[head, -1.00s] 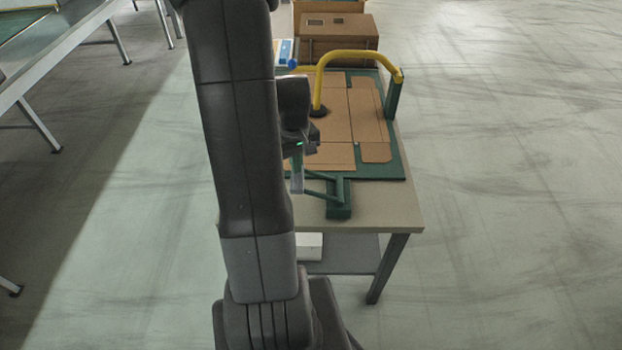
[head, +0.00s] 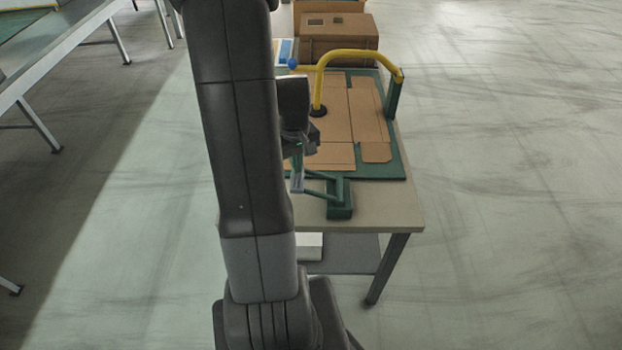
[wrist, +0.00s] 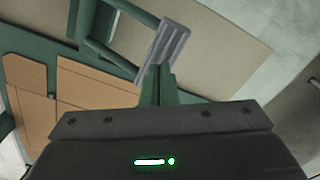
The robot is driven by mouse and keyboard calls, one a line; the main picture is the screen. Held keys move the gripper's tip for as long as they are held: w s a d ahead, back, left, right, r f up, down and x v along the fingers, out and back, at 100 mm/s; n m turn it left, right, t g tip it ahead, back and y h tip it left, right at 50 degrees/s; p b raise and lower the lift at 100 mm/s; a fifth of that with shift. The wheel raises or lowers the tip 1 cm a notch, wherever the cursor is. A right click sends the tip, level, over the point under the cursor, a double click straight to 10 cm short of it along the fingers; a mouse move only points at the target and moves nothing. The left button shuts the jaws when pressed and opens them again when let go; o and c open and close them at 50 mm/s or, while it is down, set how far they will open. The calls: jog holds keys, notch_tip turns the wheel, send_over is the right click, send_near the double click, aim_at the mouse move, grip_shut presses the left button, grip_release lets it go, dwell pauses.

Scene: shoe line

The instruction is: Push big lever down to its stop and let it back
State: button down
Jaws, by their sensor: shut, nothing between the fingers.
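The big lever looks to be the green two-armed frame with a grey ribbed pad (wrist: 165,45) at its end. In the head view its pad (head: 297,184) hangs at the table's near side, left of the green pivot block (head: 340,205). My gripper (wrist: 158,72) is shut and empty. In the wrist view its green fingertips overlap the near edge of the pad; whether they press on it I cannot tell. In the head view my gripper (head: 298,163) is just above the pad, partly hidden by my arm.
A table (head: 385,215) carries a green board (head: 398,165) with flat brown card pieces. A yellow bent tube (head: 350,54) arches over it, with a black foot on the card. A blue knob (head: 292,62) and brown boxes (head: 340,40) are behind. Open floor lies right.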

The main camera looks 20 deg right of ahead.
aim_at(296, 176)
jog(key=shift+a+f+b, duration=0.1)
jog(key=shift+f+b, duration=1.45)
jog(key=shift+f, duration=0.45)
jog(key=shift+f+b, duration=1.3)
jog(key=shift+f, duration=0.4)
jog(key=shift+r, duration=0.2)
notch_tip(296, 176, up, 12)
jog(key=p, duration=0.9)
jog(key=shift+f, duration=0.1)
